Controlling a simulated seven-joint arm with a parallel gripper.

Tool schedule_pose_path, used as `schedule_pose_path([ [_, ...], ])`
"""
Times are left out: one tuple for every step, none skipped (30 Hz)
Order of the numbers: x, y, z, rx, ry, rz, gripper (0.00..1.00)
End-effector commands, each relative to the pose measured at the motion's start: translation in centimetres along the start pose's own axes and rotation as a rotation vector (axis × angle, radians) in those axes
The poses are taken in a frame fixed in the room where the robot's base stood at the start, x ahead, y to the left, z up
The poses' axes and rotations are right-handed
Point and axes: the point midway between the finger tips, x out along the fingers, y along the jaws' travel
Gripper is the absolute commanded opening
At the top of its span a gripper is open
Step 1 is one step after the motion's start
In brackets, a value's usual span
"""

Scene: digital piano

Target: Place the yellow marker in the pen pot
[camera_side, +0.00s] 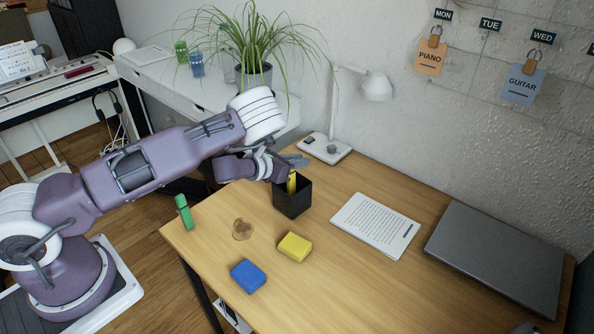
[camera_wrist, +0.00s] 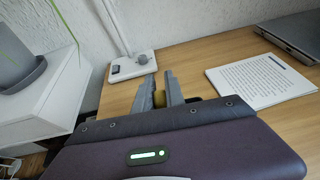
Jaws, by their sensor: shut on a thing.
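The yellow marker (camera_side: 292,182) is upright at the mouth of the black square pen pot (camera_side: 293,203). Its lower end appears to be inside the pot, hidden by the near wall; I cannot tell how deep it reaches. My gripper (camera_side: 291,168) is shut on the marker's upper part, just above the pot's rim. In the wrist view, my two grey fingers (camera_wrist: 160,91) stand on either side of the marker (camera_wrist: 159,98). Most of the pot is hidden there behind my wrist.
A blue block (camera_side: 248,276), a yellow block (camera_side: 294,247) and a round brown mark (camera_side: 242,229) lie nearer the front.

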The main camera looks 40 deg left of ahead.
Motion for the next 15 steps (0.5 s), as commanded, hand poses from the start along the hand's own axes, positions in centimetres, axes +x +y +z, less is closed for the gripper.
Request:
schedule_pose_path([
  [0.4, 0.0, -1.1, 0.000, 0.004, -0.001, 0.00],
  [0.6, 0.0, -1.5, 0.000, 0.003, -0.001, 0.00],
  [0.8, 0.1, -2.0, 0.000, 0.001, 0.000, 0.00],
  [0.9, 0.0, -2.1, 0.000, 0.000, 0.000, 0.00],
  [0.9, 0.0, -2.1, 0.000, -0.001, 0.000, 0.00],
  [0.9, 0.0, -2.1, 0.000, -0.001, 0.000, 0.00],
  [0.9, 0.0, -2.0, 0.000, -0.001, 0.000, 0.00],
  [0.8, 0.0, -2.0, 0.000, -0.001, 0.000, 0.00],
  [0.8, 0.0, -2.0, 0.000, -0.001, 0.000, 0.00],
  [0.8, 0.0, -2.1, 0.000, 0.000, 0.000, 0.00],
  [0.9, 0.0, -2.1, 0.000, 0.000, 0.000, 0.00],
  [0.9, 0.0, -2.2, 0.000, 0.000, 0.000, 0.00],
  [0.9, 0.0, -2.3, 0.000, 0.000, 0.000, 0.00],
  [0.9, 0.0, -2.3, 0.000, 0.000, 0.000, 0.18],
  [0.9, 0.0, -2.3, 0.000, 0.000, 0.000, 0.26],
])
